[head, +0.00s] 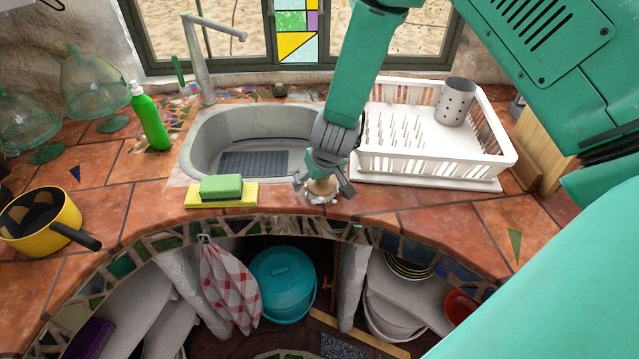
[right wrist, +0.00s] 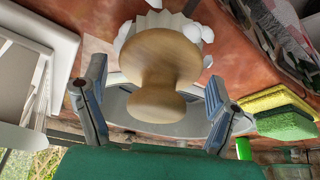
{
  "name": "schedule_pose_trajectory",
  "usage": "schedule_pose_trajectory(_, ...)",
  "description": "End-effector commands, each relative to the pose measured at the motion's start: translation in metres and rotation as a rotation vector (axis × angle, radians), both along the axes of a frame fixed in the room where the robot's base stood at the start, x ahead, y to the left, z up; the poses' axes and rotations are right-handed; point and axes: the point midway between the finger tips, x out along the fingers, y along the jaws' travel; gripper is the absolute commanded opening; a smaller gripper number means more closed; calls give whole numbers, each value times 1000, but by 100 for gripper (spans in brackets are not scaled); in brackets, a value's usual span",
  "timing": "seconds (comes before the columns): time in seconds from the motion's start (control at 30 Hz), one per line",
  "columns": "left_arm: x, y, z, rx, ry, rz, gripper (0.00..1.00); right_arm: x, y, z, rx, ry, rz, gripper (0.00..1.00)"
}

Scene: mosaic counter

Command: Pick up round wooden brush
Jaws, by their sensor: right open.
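The round wooden brush (head: 322,186) stands on the tiled counter in front of the sink, with its wooden knob up and white bristles at its base. In the right wrist view the brush's knob (right wrist: 160,70) fills the middle. My right gripper (head: 323,190) points down over the brush. Its fingers (right wrist: 155,95) are spread, one on each side of the knob, with visible gaps in the wrist view. My left gripper is not in view.
The sink (head: 197,140) and white dish rack (head: 430,160) are behind. A yellow pan (head: 70,212) sits at far left. The counter's curved front edge is close to the brush.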

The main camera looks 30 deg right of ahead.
Motion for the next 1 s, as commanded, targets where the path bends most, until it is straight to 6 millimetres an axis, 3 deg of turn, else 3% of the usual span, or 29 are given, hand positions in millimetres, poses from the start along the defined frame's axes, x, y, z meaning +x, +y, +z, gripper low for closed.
schedule_pose_trajectory(0.1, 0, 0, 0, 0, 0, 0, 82, 0, 0, 0, 0, 0, 0, 78)
schedule_pose_trajectory(0.23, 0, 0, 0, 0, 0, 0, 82, 0, 0, 0, 0, 1, 0, 32)
schedule_pose_trajectory(0.27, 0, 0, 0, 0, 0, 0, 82, 0, 0, 0, 0, 1, 0, 26)
schedule_pose_trajectory(0.63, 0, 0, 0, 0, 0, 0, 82, 0, 0, 6, -2, 0, 1, 26)
schedule_pose_trajectory(1.0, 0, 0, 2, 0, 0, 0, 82, 1, 0, 77, -4, -2, 2, 26)
